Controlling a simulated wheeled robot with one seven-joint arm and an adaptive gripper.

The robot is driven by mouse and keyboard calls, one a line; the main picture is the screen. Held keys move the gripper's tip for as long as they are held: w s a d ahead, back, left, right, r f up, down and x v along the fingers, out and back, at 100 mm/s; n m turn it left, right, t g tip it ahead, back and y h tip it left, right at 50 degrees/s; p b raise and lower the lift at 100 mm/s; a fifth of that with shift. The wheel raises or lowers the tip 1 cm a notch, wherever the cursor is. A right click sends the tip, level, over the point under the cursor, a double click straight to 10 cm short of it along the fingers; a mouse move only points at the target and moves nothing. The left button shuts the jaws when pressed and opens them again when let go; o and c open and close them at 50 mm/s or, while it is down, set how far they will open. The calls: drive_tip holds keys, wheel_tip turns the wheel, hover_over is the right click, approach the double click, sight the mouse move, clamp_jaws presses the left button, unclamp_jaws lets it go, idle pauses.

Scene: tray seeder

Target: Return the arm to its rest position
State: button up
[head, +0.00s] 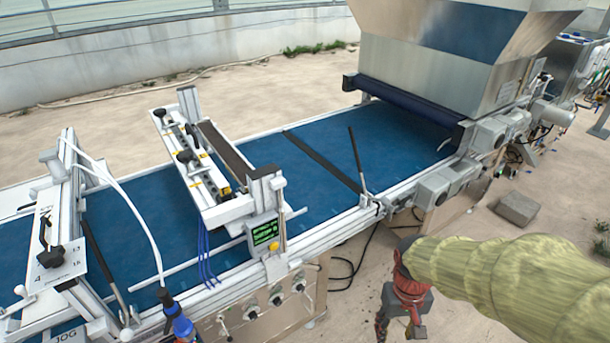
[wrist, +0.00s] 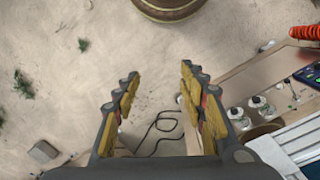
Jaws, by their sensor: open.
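My arm, in a yellow-green sleeve (head: 500,275), reaches in from the right edge of the head view. My gripper (head: 400,330) hangs at its end, pointing down, beside the near side of the seeder line and apart from it. In the wrist view my gripper (wrist: 160,72) has its two yellow-padded fingers spread wide. Nothing is between them; sandy ground shows below. The seeder's blue conveyor belt (head: 320,200) lies to the left of the gripper in the head view.
A metal hopper (head: 440,70) stands over the belt's far end. A grey block (head: 517,208) lies on the ground. Black cable (head: 350,270) loops beside the frame. Knobs (wrist: 257,102) and a red coiled hose (wrist: 305,32) are right in the wrist view. Sandy ground around the gripper looks mostly open.

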drive_tip(key=s+a+r+t+p, duration=0.1)
drive_tip(key=s+r+t, duration=0.2)
drive_tip(key=r, duration=0.8)
drive_tip(key=s+a+r+t+p, duration=0.1)
drive_tip(key=s+r+t, duration=0.1)
drive_tip(key=r, duration=0.9)
drive_tip(key=shift+s+r+t+y+p, duration=0.15)
drive_tip(key=shift+s+t+y+p, duration=0.2)
drive_tip(key=shift+t, duration=0.25)
drive_tip(key=shift+c, duration=0.2)
